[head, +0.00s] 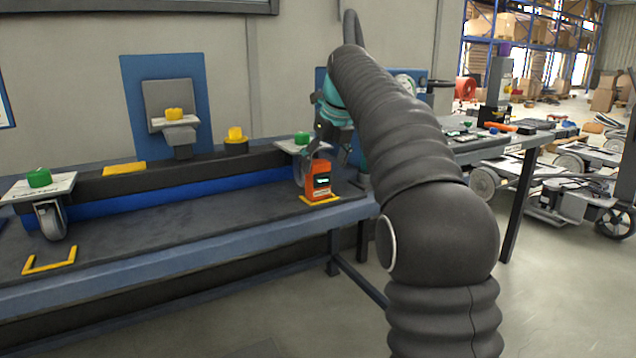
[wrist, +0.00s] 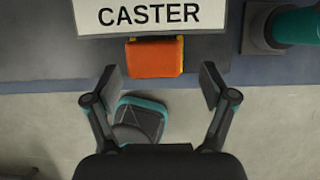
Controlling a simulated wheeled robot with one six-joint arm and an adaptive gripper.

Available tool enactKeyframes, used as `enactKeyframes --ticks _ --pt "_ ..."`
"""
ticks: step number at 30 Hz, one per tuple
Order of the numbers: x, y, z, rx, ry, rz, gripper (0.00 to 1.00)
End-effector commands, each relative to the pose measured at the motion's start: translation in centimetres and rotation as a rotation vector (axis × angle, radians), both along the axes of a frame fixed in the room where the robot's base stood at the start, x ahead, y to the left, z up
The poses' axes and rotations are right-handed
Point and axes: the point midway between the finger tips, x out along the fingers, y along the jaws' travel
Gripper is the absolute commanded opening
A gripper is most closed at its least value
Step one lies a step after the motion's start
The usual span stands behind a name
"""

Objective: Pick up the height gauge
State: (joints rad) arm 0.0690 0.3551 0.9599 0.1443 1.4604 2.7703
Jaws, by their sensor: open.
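The height gauge appears to be the orange block with a small dark display (head: 319,182), upright on the bench near its front right end, within a yellow corner mark. In the wrist view its orange top (wrist: 154,61) lies ahead of the fingers, at the bench edge. My gripper (head: 322,142) is just above it in the head view, partly hidden by my own arm. In the wrist view my gripper (wrist: 160,86) has its two fingers spread wide with nothing between them. The fingers and the orange block look apart.
A white CASTER plate (wrist: 150,16) lies just beyond the block. A caster with a green top (head: 300,142) stands close behind it; another (head: 38,180) is far left. A teal cylinder on a dark base (wrist: 296,26) is to the right. The bench middle (head: 170,215) is clear.

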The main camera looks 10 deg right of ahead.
Motion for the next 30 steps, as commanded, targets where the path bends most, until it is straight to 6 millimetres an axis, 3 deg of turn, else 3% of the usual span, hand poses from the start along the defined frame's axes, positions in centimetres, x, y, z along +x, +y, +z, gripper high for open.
enactKeyframes --ticks 9,17,20,27,30 --pt "1.5 1.1 -3.9 0.000 0.002 0.001 0.83" --pt "1.7 1.2 -4.2 0.000 0.000 0.001 0.83" --pt "1.7 1.2 -4.2 0.000 0.000 0.001 0.63" --pt "1.7 1.1 -4.1 0.000 -0.001 0.001 0.03" --pt "1.7 1.1 -4.1 0.000 0.000 0.001 0.03"
